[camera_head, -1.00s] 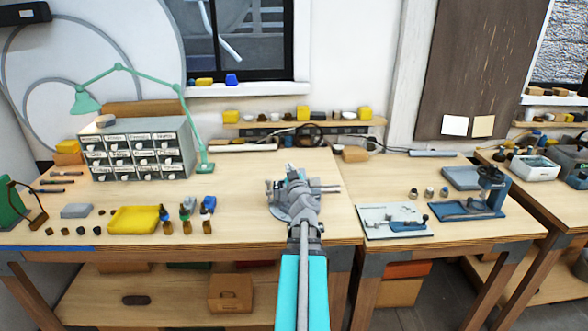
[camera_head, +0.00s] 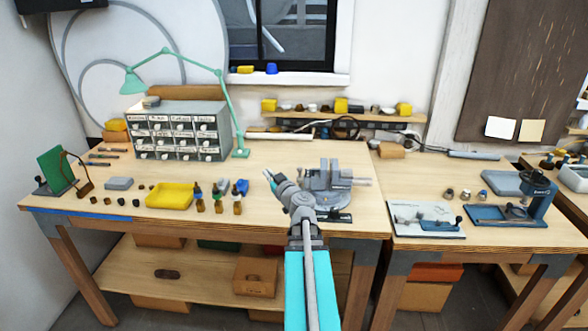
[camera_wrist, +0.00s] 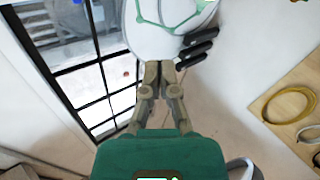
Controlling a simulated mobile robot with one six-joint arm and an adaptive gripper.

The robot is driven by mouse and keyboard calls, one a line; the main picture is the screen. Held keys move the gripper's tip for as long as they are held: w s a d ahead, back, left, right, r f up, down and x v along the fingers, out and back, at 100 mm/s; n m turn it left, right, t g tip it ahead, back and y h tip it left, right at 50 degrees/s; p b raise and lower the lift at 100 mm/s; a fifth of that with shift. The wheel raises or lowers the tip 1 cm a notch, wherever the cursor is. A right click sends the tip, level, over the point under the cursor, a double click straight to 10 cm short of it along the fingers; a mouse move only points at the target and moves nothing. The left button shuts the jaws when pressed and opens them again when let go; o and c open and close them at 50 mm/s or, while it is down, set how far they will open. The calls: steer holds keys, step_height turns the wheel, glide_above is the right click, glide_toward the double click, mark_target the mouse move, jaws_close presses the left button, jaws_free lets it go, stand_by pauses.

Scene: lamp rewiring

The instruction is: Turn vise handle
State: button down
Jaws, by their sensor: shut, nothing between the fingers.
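The grey vise (camera_head: 328,184) is bolted near the right end of the main workbench, in the middle of the head view. A thin bar sticks out from its right side. Its handle is hard to make out at this size. My arm reaches up from the bottom of the head view, and its end stands in front of and left of the vise, covering part of its left side. My gripper (camera_wrist: 158,68) has its fingertips together and empty in the wrist view. The vise does not show in the wrist view.
The main workbench (camera_head: 110,178) holds a drawer cabinet (camera_head: 180,125), a green lamp (camera_head: 222,92), a yellow tray (camera_head: 170,195) and several small bottles left of the vise. A second bench with a blue press (camera_head: 541,200) stands to the right. Bare tabletop lies behind the vise.

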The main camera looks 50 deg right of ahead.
steer(key=w+a+f+n+g+y+b, duration=0.1)
steer(key=w+a+f+g+y, duration=0.15)
steer(key=a+f, duration=0.45)
steer(key=w+a+f+n+g+y+b, duration=0.1)
steer(key=w+a+f+n+g+y, duration=0.2)
steer(key=a, duration=0.8)
steer(key=w+a+f+g+y+b, duration=0.1)
steer(key=w+a+f+y, duration=0.3)
steer(key=a, duration=0.6)
steer(key=s+a+f+m+g+h+b, duration=0.1)
steer(key=s+a+f+g+h+b, duration=0.1)
steer(key=s+a+f+g, duration=0.3)
steer(key=s+a+f+m+g+h+b, duration=0.2)
steer(key=s+a+f+g, duration=0.4)
steer(key=a+f, duration=0.3)
steer(key=shift+s+a+b, duration=0.35)
steer(key=shift+s+a, duration=0.45)
steer(key=shift+a, duration=0.95)
steer(key=shift+s+g, duration=0.15)
steer(key=shift+g, duration=0.1)
